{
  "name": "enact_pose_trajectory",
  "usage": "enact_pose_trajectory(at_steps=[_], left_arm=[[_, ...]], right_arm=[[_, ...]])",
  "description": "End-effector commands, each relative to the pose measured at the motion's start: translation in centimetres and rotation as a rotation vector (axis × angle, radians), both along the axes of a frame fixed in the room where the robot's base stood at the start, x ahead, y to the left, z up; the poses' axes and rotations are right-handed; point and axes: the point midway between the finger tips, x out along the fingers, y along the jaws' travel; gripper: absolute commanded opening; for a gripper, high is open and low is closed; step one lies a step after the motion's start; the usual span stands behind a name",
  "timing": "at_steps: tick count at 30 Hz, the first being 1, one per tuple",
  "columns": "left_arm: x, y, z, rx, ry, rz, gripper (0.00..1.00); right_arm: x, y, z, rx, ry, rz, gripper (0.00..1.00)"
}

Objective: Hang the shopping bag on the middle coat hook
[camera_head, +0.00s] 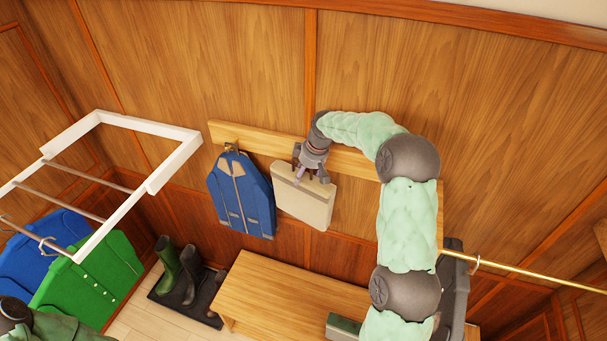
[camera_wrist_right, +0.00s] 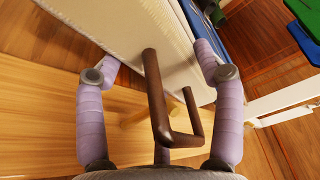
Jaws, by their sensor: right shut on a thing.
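The cream shopping bag (camera_head: 303,202) is up against the wooden hook rail (camera_head: 262,139), right of the blue jacket. My right gripper (camera_head: 312,174) is at its top edge, shut on the bag by its handle. In the right wrist view the bag (camera_wrist_right: 120,22) fills the top, and a brown bent handle (camera_wrist_right: 156,95) lies between the fingers (camera_wrist_right: 158,62). A pale wooden peg (camera_wrist_right: 134,118) shows behind the handle; I cannot tell whether the handle is over it. The middle hook is hidden by my gripper in the head view. My left gripper is not in view.
A blue jacket (camera_head: 241,197) hangs on the left hook. A wooden bench (camera_head: 270,290) stands below. Boots (camera_head: 176,272) stand on a dark mat. A white-framed rack (camera_head: 100,118) with blue and green garments is at left; a brass rail (camera_head: 530,270) runs at right.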

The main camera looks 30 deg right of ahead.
Motion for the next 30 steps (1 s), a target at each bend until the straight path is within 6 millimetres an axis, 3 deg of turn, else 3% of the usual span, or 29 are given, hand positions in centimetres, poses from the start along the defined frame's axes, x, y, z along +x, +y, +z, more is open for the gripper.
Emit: enact_pose_trajectory(at_steps=[11,30], left_arm=[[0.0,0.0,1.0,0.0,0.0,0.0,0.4],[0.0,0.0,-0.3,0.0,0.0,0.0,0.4]], right_arm=[[1.3,-1.5,0.0,0.001,-0.002,-0.002,0.1],[2.2,-2.7,-2.1,-0.002,-0.004,-0.005,0.1]])
